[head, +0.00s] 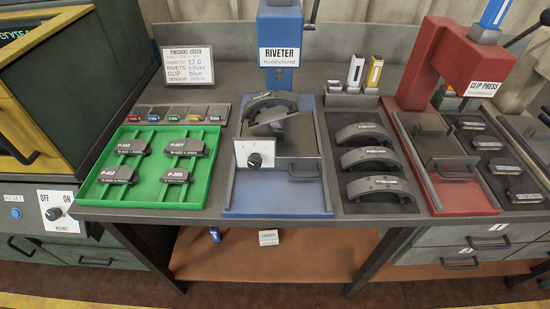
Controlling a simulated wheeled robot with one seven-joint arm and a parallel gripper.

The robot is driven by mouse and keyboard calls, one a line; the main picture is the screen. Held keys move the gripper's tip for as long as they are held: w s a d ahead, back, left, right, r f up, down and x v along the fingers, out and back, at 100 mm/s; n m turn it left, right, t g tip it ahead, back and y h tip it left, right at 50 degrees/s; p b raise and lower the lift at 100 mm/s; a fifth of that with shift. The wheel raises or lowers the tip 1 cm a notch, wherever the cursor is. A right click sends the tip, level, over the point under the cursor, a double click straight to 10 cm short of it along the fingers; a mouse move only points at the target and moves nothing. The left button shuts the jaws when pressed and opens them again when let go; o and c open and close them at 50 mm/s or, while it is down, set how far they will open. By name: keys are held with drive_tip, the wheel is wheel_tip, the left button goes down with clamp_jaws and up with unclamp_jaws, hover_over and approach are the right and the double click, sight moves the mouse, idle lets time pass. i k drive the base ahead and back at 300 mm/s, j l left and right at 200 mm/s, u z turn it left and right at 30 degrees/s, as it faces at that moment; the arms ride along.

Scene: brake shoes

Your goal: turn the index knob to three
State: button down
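The index knob (255,160) is a small black round knob on a white plate (241,151) at the front left of the blue riveter (230,199). Small marks show on the plate around the knob, but they are too small to read, and I cannot tell which mark the knob points to. A curved dark brake shoe (268,101) sits in the riveter just behind the plate, with a grey plate-like part in front of it. My gripper is not in view.
A green tray (143,200) with several dark pads stands left of the riveter. Several curved shoes (378,184) lie in a dark holder to its right, then the red clip press (470,80). An OFF/ON knob (53,214) is far left.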

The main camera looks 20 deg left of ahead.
sight(253, 160)
drive_tip(key=j, duration=0.65)
drive_tip(key=k+j, duration=0.15)
drive_tip(key=j, duration=1.2)
drive_tip(key=k+z, duration=0.05)
